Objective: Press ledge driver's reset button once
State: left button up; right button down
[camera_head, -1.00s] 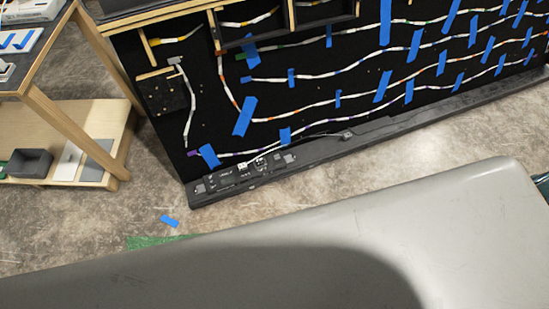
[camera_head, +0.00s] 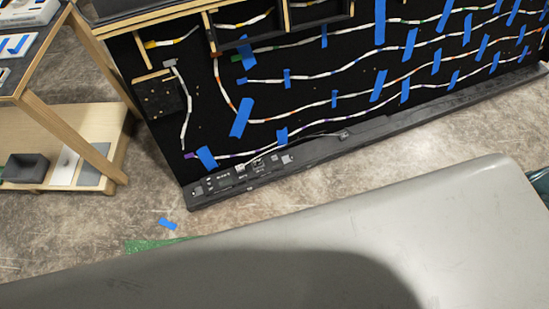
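The ledge driver (camera_head: 240,172) is a small dark board on the low black ledge (camera_head: 400,122) along the bottom of the console. A white plug and thin cables show on it. Its reset button is too small to tell apart from the other parts. The black console panel (camera_head: 300,120) stands behind the ledge, with white LED strips and blue tape across it. Neither of my grippers is in view.
A large grey surface (camera_head: 300,225) fills the foreground below the ledge. A wooden shelf (camera_head: 100,120) with a dark bin (camera_head: 24,168) stands at the left. Blue tape (camera_head: 167,224) and a green strip (camera_head: 150,245) lie on the floor. Bare floor shows in front of the ledge.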

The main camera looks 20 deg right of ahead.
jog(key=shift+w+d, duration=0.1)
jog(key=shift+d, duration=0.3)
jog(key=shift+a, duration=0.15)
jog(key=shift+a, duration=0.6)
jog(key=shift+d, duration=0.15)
